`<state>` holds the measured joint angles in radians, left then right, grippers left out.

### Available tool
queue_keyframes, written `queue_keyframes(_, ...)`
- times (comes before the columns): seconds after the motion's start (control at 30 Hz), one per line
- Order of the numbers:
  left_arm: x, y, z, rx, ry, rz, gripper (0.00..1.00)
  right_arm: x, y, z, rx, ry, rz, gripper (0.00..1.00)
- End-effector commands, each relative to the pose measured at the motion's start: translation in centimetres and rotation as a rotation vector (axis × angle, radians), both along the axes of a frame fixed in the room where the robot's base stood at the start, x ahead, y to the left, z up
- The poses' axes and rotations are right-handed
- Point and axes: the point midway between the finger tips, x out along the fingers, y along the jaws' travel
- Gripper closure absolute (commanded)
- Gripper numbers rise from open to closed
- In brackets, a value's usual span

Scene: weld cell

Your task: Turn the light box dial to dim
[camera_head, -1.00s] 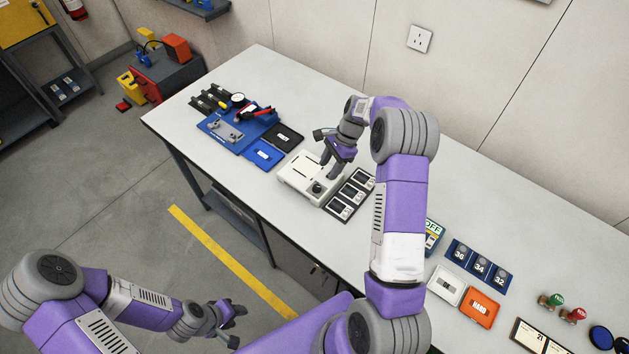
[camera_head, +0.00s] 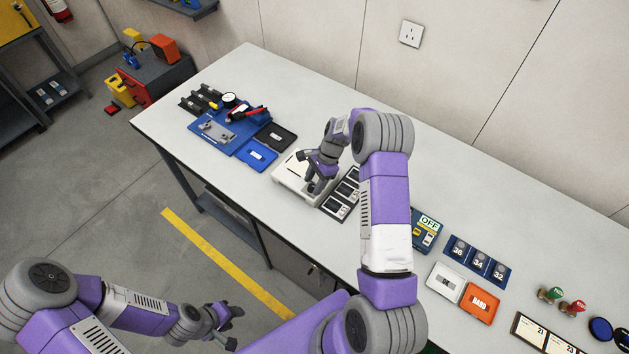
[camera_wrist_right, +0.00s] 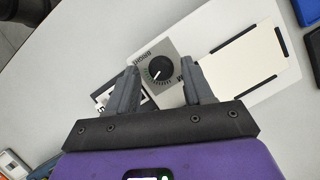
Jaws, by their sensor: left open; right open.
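The light box (camera_head: 289,187) is a white box on the bench; it also shows in the right wrist view (camera_wrist_right: 222,72) with a pale panel on top. Its dial (camera_wrist_right: 161,71) is a round black knob with a white mark, on a grey plate. "BRIGHT" reads left of the knob; a label at its right is mostly hidden by a finger, with an "M" showing. My right gripper (camera_head: 315,188) is open over the dial, with a finger either side of the knob in the wrist view (camera_wrist_right: 160,66); contact cannot be told. My left gripper (camera_head: 226,319) is open and empty, away from the bench.
A dark frame with several small panels (camera_head: 340,207) lies right beside the light box. Blue and black trays (camera_head: 257,155) lie to its left, near a blue fixture board (camera_head: 215,137).

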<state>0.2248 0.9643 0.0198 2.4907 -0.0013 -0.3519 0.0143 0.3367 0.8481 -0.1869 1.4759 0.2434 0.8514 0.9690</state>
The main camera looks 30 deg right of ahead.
Motion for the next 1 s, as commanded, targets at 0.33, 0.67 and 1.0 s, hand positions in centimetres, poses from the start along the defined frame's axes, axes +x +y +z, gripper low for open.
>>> queue_keyframes(0.33,0.0,0.0,0.0,0.000,0.000,0.000,0.57,0.0,0.0,0.0,0.000,0.000,0.000,0.89)
queue_keyframes(0.67,0.0,0.0,-0.1,0.000,0.000,0.000,0.57,0.0,0.0,0.0,0.000,0.000,0.017,1.00)
queue_keyframes(1.0,0.0,0.0,-1.2,0.000,0.000,0.000,0.57,0.3,0.0,-0.1,-0.001,-0.001,0.193,1.00)
